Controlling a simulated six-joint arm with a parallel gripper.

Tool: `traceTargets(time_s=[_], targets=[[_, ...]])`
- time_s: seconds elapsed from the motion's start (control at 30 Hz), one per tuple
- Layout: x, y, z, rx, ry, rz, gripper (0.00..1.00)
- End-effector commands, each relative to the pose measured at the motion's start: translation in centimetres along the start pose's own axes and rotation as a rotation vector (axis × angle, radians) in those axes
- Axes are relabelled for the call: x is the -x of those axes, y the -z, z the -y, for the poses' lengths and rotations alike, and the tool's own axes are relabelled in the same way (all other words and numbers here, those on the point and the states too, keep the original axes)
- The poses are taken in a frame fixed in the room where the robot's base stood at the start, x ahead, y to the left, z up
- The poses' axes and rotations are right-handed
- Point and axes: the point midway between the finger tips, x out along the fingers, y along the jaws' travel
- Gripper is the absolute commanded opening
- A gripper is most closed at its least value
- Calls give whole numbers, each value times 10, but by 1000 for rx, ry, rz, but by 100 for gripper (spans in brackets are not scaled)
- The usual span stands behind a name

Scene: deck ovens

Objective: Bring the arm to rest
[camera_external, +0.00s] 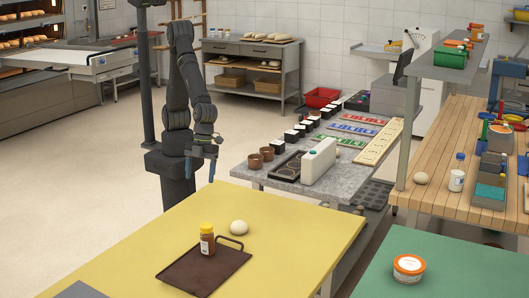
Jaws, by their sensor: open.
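My gripper (200,172) hangs pointing down beside my dark column, at the far left edge of the yellow table (310,225). Its jaws are open and nothing shows between them. The arm is folded, with its elbow high and the forearm coming down. No object touches the gripper as far as I can see. A brown tray (190,274) lies on the yellow table in front. A jar with a yellow lid (207,240) stands upright on the tray's far edge area. A pale dough ball (239,227) lies just beyond the tray.
A green table (450,272) with an orange-lidded tub (408,267) stands front right. The floor (80,190) left of my column is clear.

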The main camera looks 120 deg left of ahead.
Motion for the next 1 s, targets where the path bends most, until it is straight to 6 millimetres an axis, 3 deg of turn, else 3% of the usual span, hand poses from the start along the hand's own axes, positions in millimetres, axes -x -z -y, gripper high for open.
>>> traceTargets(time_s=[0.07, 0.4, 0.6, 1.0], targets=[[2, -8, -6, -37, -9, -5, 72], [-26, -38, 48, -38, -11, -5, 72], [-36, -50, 70, -40, -10, -5, 72], [-41, -54, 80, -42, -9, -6, 72]])
